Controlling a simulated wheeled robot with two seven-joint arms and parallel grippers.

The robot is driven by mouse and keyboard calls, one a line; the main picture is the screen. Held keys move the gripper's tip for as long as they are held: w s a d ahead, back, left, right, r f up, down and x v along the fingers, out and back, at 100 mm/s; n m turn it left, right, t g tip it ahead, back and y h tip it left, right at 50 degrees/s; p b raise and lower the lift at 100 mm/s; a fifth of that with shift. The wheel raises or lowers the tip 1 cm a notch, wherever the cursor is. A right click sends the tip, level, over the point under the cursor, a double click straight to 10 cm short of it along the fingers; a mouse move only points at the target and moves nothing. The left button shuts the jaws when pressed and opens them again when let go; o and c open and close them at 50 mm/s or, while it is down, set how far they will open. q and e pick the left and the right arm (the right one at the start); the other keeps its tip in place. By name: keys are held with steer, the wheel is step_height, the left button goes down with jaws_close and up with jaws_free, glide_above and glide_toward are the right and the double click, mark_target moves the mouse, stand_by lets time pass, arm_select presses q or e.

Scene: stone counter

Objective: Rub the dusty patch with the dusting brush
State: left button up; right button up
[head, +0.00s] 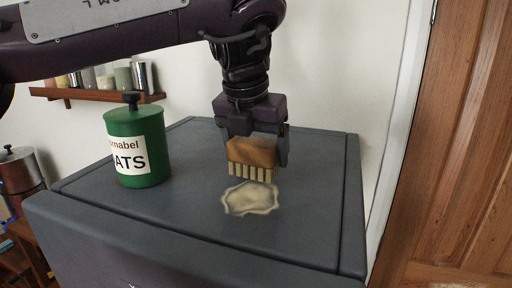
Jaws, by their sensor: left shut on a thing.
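The dusting brush (254,153) has a brown wooden back and pale bristle tufts pointing down. My left gripper (254,150) is shut on its wooden back, with a finger at each side, and holds it upright. The dusty patch (250,199) is a pale beige, irregular blotch with a lighter rim on the grey counter top. The brush is just behind the patch in the picture, its bristle ends near the patch's far edge. I cannot tell whether the bristles touch the surface. My right gripper is not in view.
A green lidded canister (137,147) labelled "ATS" stands left of the patch on the grey counter (200,235). A wall shelf (95,98) with several jars is behind at left. A wooden door (455,150) is at the right. The counter right of the patch is clear.

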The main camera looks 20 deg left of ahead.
arm_select(q)
steer(key=shift+f+b, duration=0.35)
steer(key=shift+f, duration=0.35)
steer(key=shift+s, duration=0.1)
